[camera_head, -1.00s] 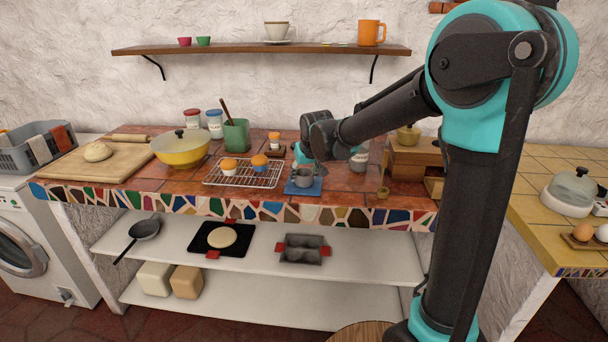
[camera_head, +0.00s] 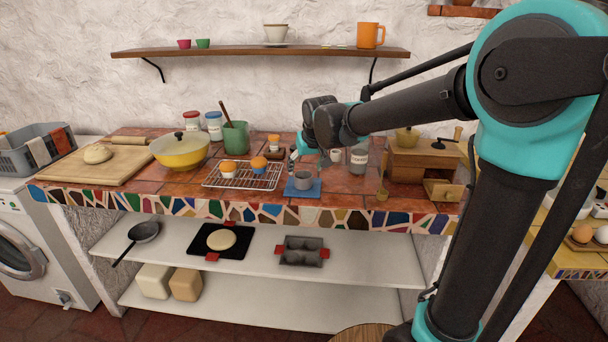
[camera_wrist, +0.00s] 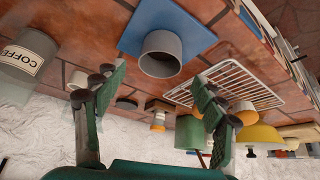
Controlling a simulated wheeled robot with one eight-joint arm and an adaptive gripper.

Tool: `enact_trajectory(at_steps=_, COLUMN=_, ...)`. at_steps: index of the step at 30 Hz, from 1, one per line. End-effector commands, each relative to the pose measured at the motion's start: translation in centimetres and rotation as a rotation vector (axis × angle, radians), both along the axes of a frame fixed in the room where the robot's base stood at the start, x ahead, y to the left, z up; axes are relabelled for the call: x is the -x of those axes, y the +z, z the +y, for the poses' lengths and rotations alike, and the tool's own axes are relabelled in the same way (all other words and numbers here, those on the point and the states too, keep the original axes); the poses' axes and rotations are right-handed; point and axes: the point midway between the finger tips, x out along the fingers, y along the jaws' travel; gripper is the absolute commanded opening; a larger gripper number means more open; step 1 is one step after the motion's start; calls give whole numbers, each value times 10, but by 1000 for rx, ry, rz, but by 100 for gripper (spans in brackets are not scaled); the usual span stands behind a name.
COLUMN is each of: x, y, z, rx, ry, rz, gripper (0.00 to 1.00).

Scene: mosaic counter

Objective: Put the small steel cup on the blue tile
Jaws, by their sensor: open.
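The small steel cup (camera_head: 303,180) stands upright on the blue tile (camera_head: 302,190) near the counter's front edge. In the wrist view the cup (camera_wrist: 160,55) shows its open mouth, and the blue tile (camera_wrist: 145,18) lies under it. My gripper (camera_head: 298,153) is above and just behind the cup in the head view. In the wrist view its two green fingers (camera_wrist: 155,90) are spread wide, with nothing between them. The fingers are apart from the cup.
A wire rack (camera_head: 243,175) with muffins is left of the tile. A green pot (camera_head: 236,138) stands behind the rack.

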Motion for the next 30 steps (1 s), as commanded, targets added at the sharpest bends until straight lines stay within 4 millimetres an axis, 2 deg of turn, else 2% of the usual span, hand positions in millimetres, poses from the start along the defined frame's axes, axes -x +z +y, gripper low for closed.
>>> enact_trajectory(at_steps=3, x=12, y=21, z=-4, rx=0, ry=0, rz=0, gripper=70)
enact_trajectory(at_steps=9, x=25, y=45, z=-9, rx=0, ry=0, rz=0, gripper=70)
enact_trajectory(at_steps=15, x=29, y=54, z=-11, rx=0, ry=0, rz=0, gripper=70)
enact_trajectory(at_steps=18, x=31, y=52, z=-15, rx=0, ry=-4, rz=2, gripper=70)
enact_trajectory(at_steps=20, x=34, y=44, z=-27, rx=3, ry=-19, rz=6, gripper=70)
enact_trajectory(at_steps=23, x=50, y=13, z=-69, rx=10, ry=-69, rz=24, gripper=70)
enact_trajectory(at_steps=26, x=84, y=-32, z=-126, rx=18, ry=-141, rz=52, gripper=70)
enact_trajectory(at_steps=27, x=101, y=-51, z=-149, rx=20, ry=-173, rz=65, gripper=70)
enact_trajectory(at_steps=30, x=149, y=-96, z=-195, rx=24, ry=-244, rz=96, gripper=70)
